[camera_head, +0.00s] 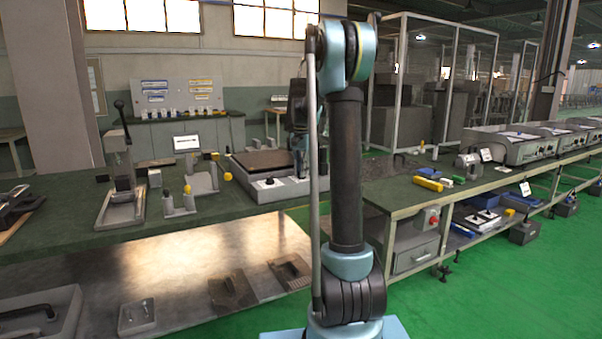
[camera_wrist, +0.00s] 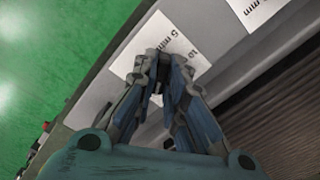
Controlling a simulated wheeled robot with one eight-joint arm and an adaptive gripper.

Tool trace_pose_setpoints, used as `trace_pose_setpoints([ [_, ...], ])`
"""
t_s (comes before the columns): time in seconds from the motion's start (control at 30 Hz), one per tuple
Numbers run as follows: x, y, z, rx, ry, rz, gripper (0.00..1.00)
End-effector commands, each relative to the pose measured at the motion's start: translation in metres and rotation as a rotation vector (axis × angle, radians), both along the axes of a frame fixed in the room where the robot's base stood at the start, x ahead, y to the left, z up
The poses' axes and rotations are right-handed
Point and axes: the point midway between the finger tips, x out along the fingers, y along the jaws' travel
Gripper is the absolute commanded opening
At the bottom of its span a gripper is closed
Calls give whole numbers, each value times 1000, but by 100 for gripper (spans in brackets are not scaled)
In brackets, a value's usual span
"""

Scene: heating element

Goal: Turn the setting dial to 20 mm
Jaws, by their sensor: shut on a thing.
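My gripper (camera_wrist: 162,70) points down at the front panel of the heating unit (camera_head: 262,190), a grey box with a brown slatted top and a pale front. In the wrist view, its fingers are closed together over a white label (camera_wrist: 172,32) reading "5 mm" and "10". The setting dial is hidden beneath the fingers, so its pointer cannot be read. A second white label (camera_wrist: 258,8) ending in "mm" lies to the upper right. In the head view, a small dark knob (camera_head: 270,181) shows on the front panel, left of my gripper, which is mostly hidden behind my arm.
A lever press (camera_head: 122,180) and metal fixtures with yellow caps (camera_head: 190,190) stand left of the unit on the green bench. A yellow block (camera_head: 428,184) lies on the bench at right. Green floor (camera_wrist: 60,50) lies open in front of the unit.

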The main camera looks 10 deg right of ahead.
Motion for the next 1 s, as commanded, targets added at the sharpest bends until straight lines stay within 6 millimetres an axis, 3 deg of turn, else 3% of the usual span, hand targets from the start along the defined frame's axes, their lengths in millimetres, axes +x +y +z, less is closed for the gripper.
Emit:
trace_pose_setpoints([
  [0.17, 2, 1, 0, 1, -3, 2, 0],
  [0.2, 1, 1, 0, 1, -3, 2, 18],
  [0.27, 1, 1, 0, 1, -2, 2, 32],
  [0.67, 0, 0, 3, 1, -1, 2, 32],
  [0.87, 0, 0, 27, 1, -1, 2, 32],
  [1.0, 1, 0, 55, 1, -1, 2, 32],
])
